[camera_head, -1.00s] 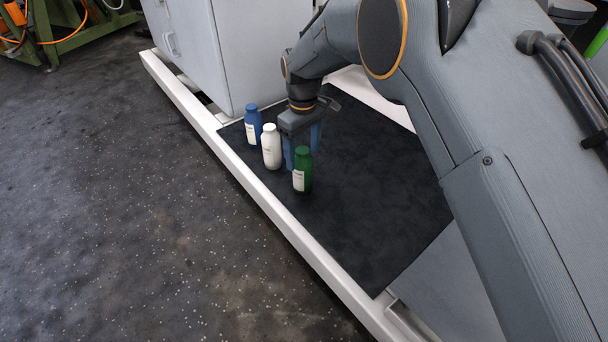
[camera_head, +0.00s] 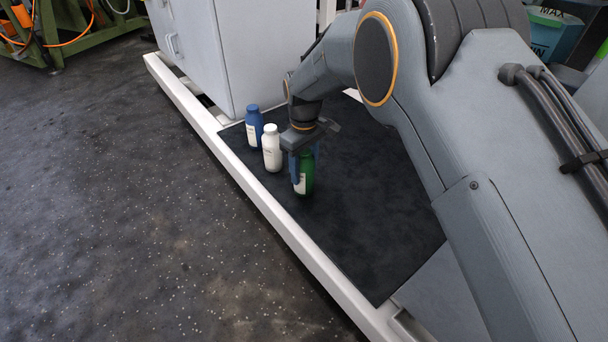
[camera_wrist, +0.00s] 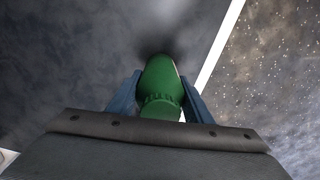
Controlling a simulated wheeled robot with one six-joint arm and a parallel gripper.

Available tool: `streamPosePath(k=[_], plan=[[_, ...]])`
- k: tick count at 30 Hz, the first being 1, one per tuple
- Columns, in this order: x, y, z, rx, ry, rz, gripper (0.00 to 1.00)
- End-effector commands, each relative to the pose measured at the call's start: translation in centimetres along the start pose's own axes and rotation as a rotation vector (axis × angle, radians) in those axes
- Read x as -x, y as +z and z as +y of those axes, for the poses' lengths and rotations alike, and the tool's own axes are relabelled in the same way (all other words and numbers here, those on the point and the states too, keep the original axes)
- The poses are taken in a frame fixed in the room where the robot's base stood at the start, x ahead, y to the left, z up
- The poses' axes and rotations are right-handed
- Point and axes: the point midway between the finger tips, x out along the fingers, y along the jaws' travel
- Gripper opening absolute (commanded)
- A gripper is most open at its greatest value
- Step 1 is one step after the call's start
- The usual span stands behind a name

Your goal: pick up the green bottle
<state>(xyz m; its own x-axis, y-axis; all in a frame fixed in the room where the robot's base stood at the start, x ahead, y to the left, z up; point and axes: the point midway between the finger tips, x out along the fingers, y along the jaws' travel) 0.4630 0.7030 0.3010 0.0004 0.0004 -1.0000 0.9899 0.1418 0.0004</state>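The green bottle (camera_head: 306,182) stands upright on the dark mat, its pale label facing the front left. My gripper (camera_head: 305,165) has come down over it from above, with a blue finger on either side. In the wrist view the bottle (camera_wrist: 160,84) is between the two fingers of my gripper (camera_wrist: 161,78), cap towards me. The fingertips are very close to its sides. I cannot tell whether they touch it. The bottle appears still on the mat.
A white bottle (camera_head: 271,150) and a blue bottle (camera_head: 253,127) stand close by to the left and behind. A white rail (camera_head: 262,202) edges the dark mat (camera_head: 375,190). A grey cabinet (camera_head: 245,50) stands behind. The mat to the right is clear.

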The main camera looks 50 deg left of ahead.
Motion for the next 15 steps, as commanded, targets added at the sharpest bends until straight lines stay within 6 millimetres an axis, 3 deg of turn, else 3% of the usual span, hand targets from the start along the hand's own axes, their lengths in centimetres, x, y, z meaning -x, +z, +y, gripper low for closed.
streamPosePath(k=[1, 6, 15], plan=[[-0.01, 0.01, -0.01, 0.0, 0.0, 0.0, 0.36], [0.06, -0.03, 0.01, 0.0, 0.0, 0.001, 0.11], [0.47, -0.03, 0.01, 0.0, 0.0, 0.001, 0.11]])
